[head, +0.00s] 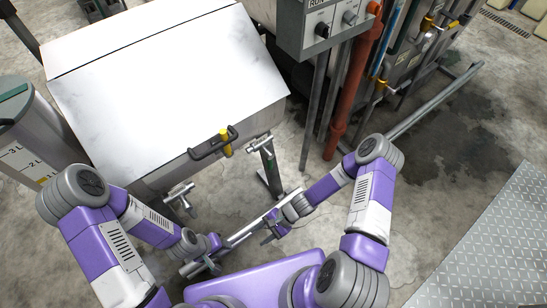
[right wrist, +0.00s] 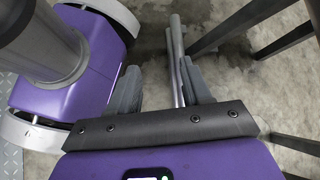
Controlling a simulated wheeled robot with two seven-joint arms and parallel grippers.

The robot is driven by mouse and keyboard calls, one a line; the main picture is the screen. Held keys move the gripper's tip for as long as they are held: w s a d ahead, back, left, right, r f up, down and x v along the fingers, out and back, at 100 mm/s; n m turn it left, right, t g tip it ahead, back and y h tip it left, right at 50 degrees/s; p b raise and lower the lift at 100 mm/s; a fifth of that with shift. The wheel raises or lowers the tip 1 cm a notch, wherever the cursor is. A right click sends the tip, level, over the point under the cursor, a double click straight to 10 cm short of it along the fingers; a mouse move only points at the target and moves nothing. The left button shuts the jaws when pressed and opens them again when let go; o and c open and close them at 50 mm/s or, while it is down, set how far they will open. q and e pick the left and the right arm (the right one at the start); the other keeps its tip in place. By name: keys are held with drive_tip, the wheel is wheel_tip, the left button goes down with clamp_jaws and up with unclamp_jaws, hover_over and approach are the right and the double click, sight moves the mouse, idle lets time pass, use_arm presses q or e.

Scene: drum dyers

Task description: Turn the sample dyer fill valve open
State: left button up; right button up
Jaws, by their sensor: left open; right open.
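My right gripper (head: 270,228) is low in front of the white-lidded machine, far from the valves. In the right wrist view its two fingers (right wrist: 161,68) are apart, with a grey metal bar (right wrist: 175,45) showing beyond them near the right finger. My left gripper (head: 208,262) is lower left, open, near the other end of the bar. Neither gripper holds anything visible.
The machine's white lid (head: 165,85) has a black handle (head: 208,144) with a yellow latch (head: 226,143). A grey control box (head: 318,25) and orange-red pipe (head: 350,85) stand behind. A marked drum (head: 35,145) is left.

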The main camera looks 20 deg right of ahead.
drive_tip(key=w+r+m+t+y, duration=0.2)
drive_tip(key=w+m+t+y, duration=0.1)
drive_tip(key=w+m, duration=0.15)
drive_tip(key=m+t+h+p, duration=0.3)
drive_tip(key=m+t, duration=1)
approach(270, 160)
drive_tip(key=w+a+f, duration=0.2)
drive_tip(key=w+f, duration=0.1)
drive_tip(key=shift+t+h, duration=0.3)
drive_tip(key=x, duration=0.2)
drive_tip(key=b+x, duration=0.1)
drive_tip(key=x, duration=0.1)
drive_tip(key=b+x, duration=0.1)
drive_tip(key=x, duration=0.1)
drive_tip(key=shift+w+d+r, duration=0.1)
drive_tip(key=shift+w, duration=0.35)
drive_tip(key=shift+w+a, duration=0.2)
drive_tip(key=shift+w, duration=0.2)
drive_tip(key=shift+c, duration=0.3)
clamp_jaws()
